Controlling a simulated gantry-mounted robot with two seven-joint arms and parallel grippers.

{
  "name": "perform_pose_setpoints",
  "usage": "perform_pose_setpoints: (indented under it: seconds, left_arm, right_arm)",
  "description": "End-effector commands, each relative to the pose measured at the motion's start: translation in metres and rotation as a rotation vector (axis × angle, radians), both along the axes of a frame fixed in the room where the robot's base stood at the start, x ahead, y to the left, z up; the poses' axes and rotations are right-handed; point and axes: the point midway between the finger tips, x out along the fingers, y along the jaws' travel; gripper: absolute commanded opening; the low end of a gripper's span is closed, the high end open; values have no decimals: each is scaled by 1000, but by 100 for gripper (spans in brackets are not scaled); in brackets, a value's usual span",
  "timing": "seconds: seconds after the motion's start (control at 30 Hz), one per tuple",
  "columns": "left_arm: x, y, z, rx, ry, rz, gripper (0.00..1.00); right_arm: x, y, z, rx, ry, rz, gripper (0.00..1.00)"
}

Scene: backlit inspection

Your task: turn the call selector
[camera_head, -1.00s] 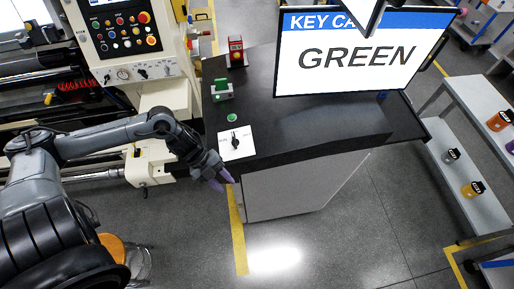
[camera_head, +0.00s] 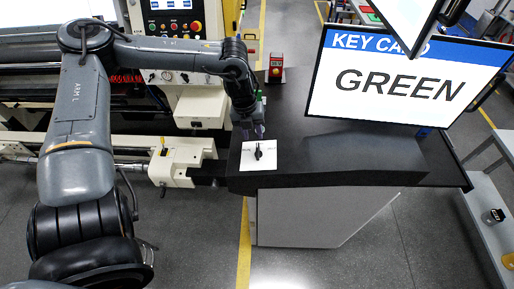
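The call selector is a white square plate (camera_head: 268,163) with a black knob (camera_head: 258,153) standing up from it, near the front left corner of the black console top. The knob's pointer seems to point roughly away from me, toward the back of the console. My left gripper (camera_head: 254,131) hangs just behind the plate, with its purple fingertips low over the console. The fingers look apart, with nothing visible between them. They appear clear of the knob. My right gripper is not in view.
A large screen (camera_head: 400,85) reading "KEY CARD GREEN" stands on the console (camera_head: 350,155) to the right. A red and yellow device (camera_head: 276,68) sits at its back left. A machine with a button panel (camera_head: 173,22) is behind my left arm. A grey shelf (camera_head: 490,215) is at right.

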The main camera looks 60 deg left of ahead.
Motion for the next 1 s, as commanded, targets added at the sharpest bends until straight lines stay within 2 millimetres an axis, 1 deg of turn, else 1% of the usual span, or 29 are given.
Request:
perform_pose_setpoints:
  seconds: [0.03,0.2,0.5,0.8,1.0]
  left_arm:
    - [-1,0,-8,1,5,0,37]
    - [2,-2,-31,1,5,0,37]
    - [7,-5,-65,1,5,2,37]
    - [10,-7,-81,0,2,1,37]
    - [11,-7,-83,-1,-1,1,37]
  right_arm:
    - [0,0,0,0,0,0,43]
    - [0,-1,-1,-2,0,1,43]
    - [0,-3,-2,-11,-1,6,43]
    - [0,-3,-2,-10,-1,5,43]
    - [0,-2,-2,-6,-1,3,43]
